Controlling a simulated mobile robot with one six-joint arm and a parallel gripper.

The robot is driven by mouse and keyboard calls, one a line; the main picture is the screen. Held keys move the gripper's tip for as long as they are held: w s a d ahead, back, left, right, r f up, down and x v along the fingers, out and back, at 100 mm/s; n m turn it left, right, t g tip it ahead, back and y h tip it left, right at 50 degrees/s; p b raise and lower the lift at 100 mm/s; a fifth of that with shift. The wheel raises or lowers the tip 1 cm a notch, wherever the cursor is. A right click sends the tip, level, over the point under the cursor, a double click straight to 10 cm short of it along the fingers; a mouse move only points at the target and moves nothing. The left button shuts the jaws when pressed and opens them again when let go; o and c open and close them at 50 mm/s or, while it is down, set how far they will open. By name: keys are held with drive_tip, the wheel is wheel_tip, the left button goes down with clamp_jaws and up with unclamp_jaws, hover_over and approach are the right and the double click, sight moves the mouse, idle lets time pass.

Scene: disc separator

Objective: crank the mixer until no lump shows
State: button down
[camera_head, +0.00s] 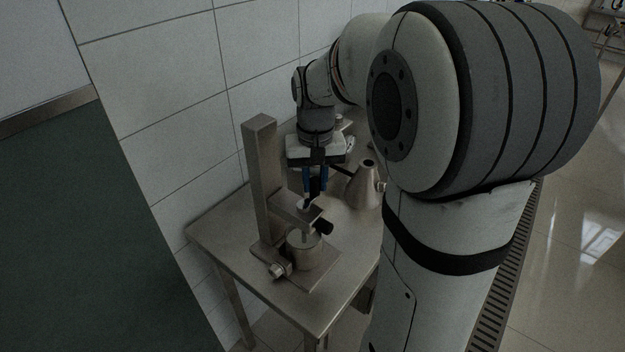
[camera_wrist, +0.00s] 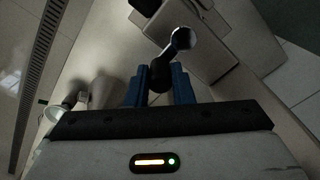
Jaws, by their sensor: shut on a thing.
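The mixer stands on the metal table, with a tall square column (camera_head: 264,170), an arm reaching out over a small metal pot (camera_head: 303,252), and a flat base plate. My gripper (camera_head: 314,190) is above the mixer arm with its blue fingers pointing down. In the wrist view, the blue fingers (camera_wrist: 160,88) are shut on the dark crank handle (camera_wrist: 161,70), which leans toward a shiny round hub (camera_wrist: 182,38) on the mixer. The inside of the pot is hidden, so I cannot tell whether a lump shows.
A cone-shaped metal can (camera_head: 364,188) stands on the table (camera_head: 222,228) right of the mixer. A tiled wall (camera_head: 180,110) runs close behind. A dark knob (camera_head: 325,227) sticks out at the mixer arm's front. My arm hides the table's right side.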

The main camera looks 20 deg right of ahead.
sight(316, 180)
drive_tip(key=c, duration=1.3)
unclamp_jaws()
drive_tip(key=shift+o, duration=0.2)
wheel_tip(316, 180, up, 8)
drive_tip(key=shift+f+b, duration=0.1)
drive_tip(key=shift+b, duration=0.2)
drive_tip(key=shift+s, duration=0.15)
drive_tip(key=s+a+f+n+t, duration=0.1)
drive_tip(key=s+f, duration=0.2)
drive_tip(key=s, duration=0.5)
drive_tip(key=s+a+f+n+t, duration=0.1)
drive_tip(key=s+f, duration=0.3)
drive_tip(key=s, duration=0.4)
drive_tip(key=shift+a+f+t, duration=0.15)
drive_tip(key=shift+a+t, duration=0.45)
drive_tip(key=shift+a, duration=0.1)
